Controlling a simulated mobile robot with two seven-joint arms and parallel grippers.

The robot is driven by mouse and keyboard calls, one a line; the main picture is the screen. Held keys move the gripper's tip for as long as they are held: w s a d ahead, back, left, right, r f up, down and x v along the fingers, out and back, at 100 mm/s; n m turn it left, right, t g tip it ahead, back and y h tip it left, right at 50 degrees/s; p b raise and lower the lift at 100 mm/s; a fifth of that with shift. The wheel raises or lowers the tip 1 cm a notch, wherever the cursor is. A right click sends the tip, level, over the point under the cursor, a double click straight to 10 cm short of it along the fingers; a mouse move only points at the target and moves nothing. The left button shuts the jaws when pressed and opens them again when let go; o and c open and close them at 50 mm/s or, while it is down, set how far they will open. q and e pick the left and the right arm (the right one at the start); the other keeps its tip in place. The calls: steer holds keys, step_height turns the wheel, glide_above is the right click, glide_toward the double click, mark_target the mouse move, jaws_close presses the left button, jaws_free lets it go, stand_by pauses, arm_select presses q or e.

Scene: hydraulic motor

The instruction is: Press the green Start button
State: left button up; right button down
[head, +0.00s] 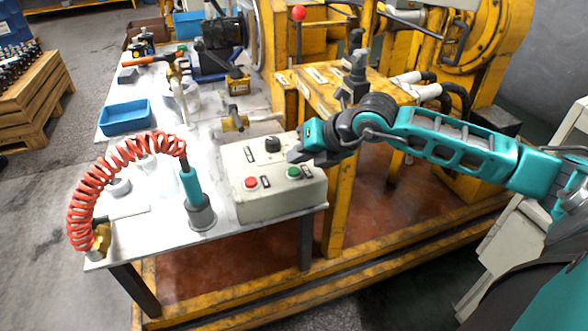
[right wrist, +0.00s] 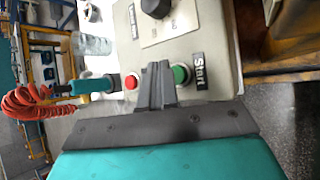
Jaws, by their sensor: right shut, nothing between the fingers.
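The control box (head: 262,205) is a cream box at the front right of the table, with a black knob on top. On its face are a red button (head: 251,183) and the green Start button (head: 293,172). My right gripper (head: 293,156) is shut and empty, just above the box near the green button. In the right wrist view the shut fingers (right wrist: 155,72) point at the box between the red button (right wrist: 131,82) and the green button (right wrist: 180,75), closer to the green one. The label "Start" (right wrist: 198,70) is beside it. I cannot tell whether the fingers touch the box.
A coiled red hose (head: 92,190) with a teal tool (head: 192,188) stands left of the box. A blue tray (head: 124,117) lies farther back on the table (head: 150,250). Yellow machinery (head: 345,190) stands close behind and right of the box.

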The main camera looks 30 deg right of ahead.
mark_target(299, 171)
steer(key=shift+f, duration=0.1)
stand_by(0.7)
steer(key=shift+f+b, duration=0.35)
steer(key=shift+b, duration=0.2)
steer(key=shift+f+b, duration=0.45)
stand_by(0.5)
steer(key=shift+r, duration=0.1)
steer(key=shift+r+p, duration=0.45)
steer(key=shift+r, duration=0.3)
steer(key=shift+r+p, duration=1.6)
steer(key=shift+r, duration=0.95)
